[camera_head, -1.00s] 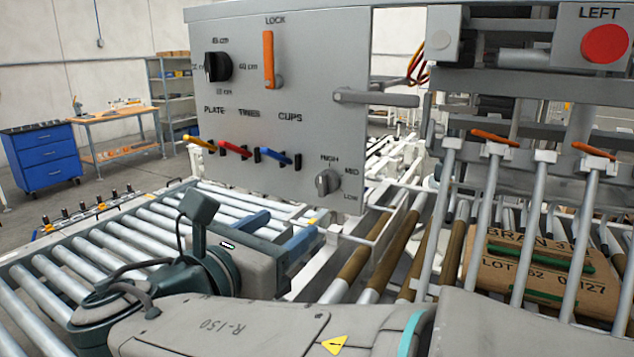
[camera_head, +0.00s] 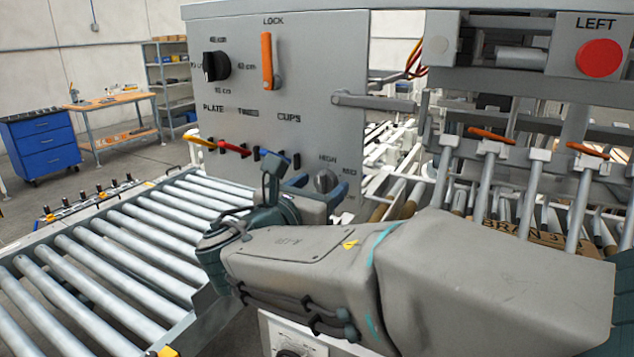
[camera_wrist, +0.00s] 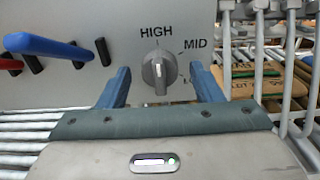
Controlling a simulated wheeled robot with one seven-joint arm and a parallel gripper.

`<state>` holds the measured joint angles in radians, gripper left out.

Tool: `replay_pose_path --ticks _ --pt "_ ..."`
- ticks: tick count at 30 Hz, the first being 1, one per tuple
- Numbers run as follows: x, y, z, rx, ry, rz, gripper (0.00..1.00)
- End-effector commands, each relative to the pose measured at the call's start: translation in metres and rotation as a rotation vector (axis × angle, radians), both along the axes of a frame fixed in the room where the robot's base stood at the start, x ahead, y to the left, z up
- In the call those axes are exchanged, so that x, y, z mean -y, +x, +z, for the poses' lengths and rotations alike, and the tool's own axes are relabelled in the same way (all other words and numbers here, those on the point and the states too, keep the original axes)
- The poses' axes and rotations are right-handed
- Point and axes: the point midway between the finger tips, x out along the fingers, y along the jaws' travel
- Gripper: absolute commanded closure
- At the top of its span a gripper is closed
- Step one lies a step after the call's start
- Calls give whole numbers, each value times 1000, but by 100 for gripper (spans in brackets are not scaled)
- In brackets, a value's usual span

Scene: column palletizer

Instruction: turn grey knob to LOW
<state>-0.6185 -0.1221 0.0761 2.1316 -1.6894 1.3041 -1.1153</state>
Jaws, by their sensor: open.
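The grey knob (camera_head: 326,181) is on the lower right of the grey control panel (camera_head: 330,60). In the wrist view the knob (camera_wrist: 160,72) is centred, with its ridge roughly upright and a light mark on it. HIGH is printed above it and MID to its upper right. The LOW label is mostly hidden behind my right finger. My gripper (camera_wrist: 161,82) is open, with one blue finger on each side of the knob and a visible gap to it. In the head view my gripper (camera_head: 318,188) is at the knob, partly hidden by my wrist.
The panel also carries a black dial (camera_head: 216,66), an orange LOCK lever (camera_head: 267,60), and yellow, red and blue levers (camera_head: 234,148) left of the knob. A roller conveyor (camera_head: 110,240) lies at left. A caged carton (camera_wrist: 242,88) and a red button (camera_head: 600,58) are at right.

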Motion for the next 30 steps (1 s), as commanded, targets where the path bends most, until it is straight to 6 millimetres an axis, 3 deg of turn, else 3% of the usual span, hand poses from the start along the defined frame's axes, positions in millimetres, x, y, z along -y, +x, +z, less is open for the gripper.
replay_pose_path --ticks 9,14,30 --pt "1 2 0 1 1 0 44" --pt "1 2 0 1 1 0 86" --pt "2 2 -5 77 114 0 85"
